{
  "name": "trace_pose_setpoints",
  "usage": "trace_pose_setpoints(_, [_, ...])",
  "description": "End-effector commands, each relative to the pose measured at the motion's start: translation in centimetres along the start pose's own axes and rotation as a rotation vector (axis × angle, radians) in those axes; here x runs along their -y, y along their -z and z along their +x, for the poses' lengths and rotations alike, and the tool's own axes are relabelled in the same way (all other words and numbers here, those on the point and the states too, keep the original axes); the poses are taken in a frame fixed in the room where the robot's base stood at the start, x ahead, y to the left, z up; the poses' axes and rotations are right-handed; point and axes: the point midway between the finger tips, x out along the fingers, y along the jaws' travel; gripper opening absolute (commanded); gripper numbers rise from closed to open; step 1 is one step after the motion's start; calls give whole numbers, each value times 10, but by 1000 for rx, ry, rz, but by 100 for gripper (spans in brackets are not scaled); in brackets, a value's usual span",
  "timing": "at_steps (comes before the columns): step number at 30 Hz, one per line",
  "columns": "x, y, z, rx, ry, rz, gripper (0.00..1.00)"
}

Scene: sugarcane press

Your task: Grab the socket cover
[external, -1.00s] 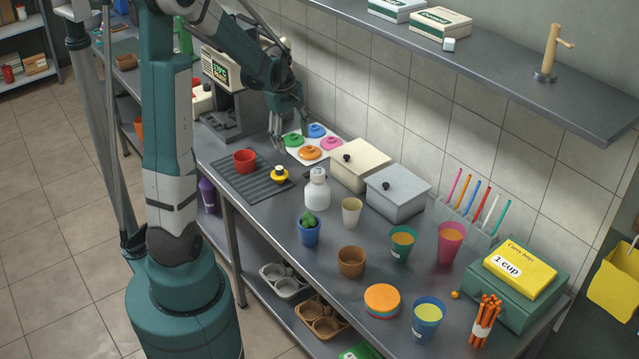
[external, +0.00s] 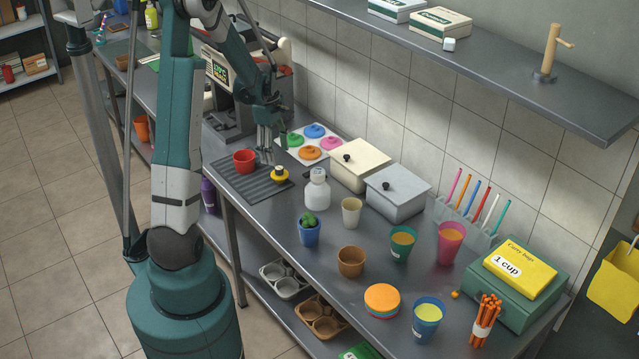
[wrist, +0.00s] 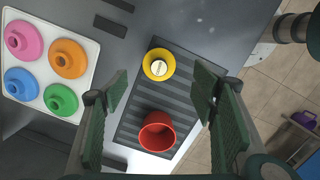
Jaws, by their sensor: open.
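A yellow round piece with a pale-centred knob (external: 279,175) lies on the dark ribbed mat (external: 235,178); it also shows in the wrist view (wrist: 149,64). Four coloured lids with knobs, including a green one (external: 294,140) and an orange one (external: 309,153), sit on a white tray (wrist: 91,98). No label shows which piece is the socket cover. My gripper (external: 265,155) is open and empty above the mat. In the wrist view, the yellow piece and a red cup (wrist: 157,131) lie below, between the fingers (wrist: 161,88).
The red cup (external: 244,161) stands left of the yellow piece. A white bottle (external: 317,189) and two lidded boxes, cream (external: 362,165) and grey (external: 397,192), stand to the right. The press machine (external: 240,95) is behind. Several cups crowd the counter's right half.

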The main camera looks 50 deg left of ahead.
Motion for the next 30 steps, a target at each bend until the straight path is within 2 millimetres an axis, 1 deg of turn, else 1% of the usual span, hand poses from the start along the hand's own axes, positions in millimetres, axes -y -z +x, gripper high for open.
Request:
trace_pose_setpoints(5, [0,0,3,0,0,1,58])
trace_pose_setpoints(15, [-1,0,24,0,0,1,58])
trace_pose_setpoints(26, [0,0,26,0,0,1,58])
trace_pose_setpoints(30, [-1,0,30,0,0,1,58])
